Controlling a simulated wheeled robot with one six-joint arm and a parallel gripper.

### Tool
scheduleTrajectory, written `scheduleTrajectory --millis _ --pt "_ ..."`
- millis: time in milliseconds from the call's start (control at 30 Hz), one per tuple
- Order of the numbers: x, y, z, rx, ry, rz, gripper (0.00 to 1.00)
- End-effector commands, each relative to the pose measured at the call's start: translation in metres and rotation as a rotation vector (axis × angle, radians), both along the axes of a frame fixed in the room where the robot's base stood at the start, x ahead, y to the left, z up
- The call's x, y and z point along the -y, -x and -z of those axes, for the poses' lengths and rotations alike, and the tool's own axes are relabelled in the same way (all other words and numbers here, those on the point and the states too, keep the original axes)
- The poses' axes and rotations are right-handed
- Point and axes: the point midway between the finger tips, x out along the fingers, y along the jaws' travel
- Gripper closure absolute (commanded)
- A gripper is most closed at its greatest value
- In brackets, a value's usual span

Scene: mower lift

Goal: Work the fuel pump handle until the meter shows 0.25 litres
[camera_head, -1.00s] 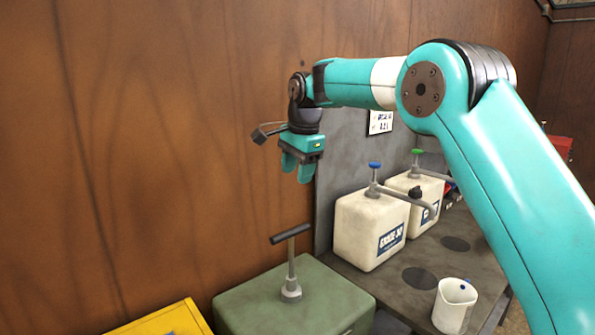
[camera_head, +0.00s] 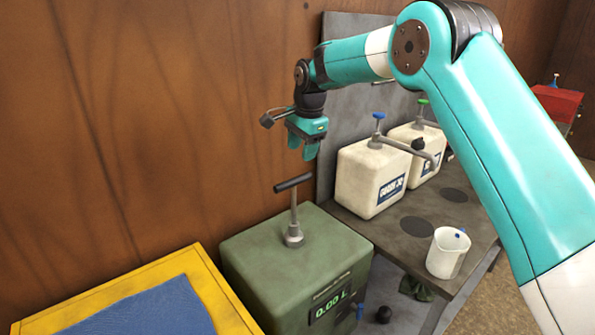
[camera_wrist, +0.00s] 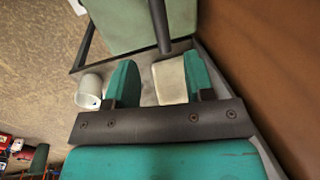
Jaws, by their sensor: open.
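The green fuel pump box (camera_head: 270,262) stands at the lower middle of the head view. Its dark T-handle (camera_head: 294,183) sits on a grey upright rod, raised above the box top. The meter (camera_head: 332,306) on the front of the box reads 0.00 L in green digits. My gripper (camera_head: 304,152) is open and empty, pointing down just above the handle and apart from it. In the wrist view my gripper (camera_wrist: 161,78) has its two fingers spread. The dark handle bar (camera_wrist: 159,25) shows beyond them, over the green box (camera_wrist: 122,22).
Two white jugs (camera_head: 368,178) with pump taps stand on a grey bench to the right. A white measuring cup (camera_head: 447,252) stands on the bench nearer the front. A yellow-edged platform (camera_head: 222,290) lies left of the pump box. A wooden wall (camera_head: 120,120) is behind.

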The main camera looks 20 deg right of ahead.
Motion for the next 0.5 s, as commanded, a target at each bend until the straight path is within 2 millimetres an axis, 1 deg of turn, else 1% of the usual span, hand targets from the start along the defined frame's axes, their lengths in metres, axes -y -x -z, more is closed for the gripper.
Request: scheduleTrajectory --millis 100,300,400,500 --pt "-0.002 -0.004 0.025 -0.006 0.001 -0.001 0.52" --pt "-0.005 -0.011 0.064 -0.004 0.001 0.001 0.52" --pt "-0.006 -0.014 0.078 -0.002 0.001 0.001 0.52" --pt "-0.006 -0.016 0.087 -0.001 0.0 0.001 0.52"
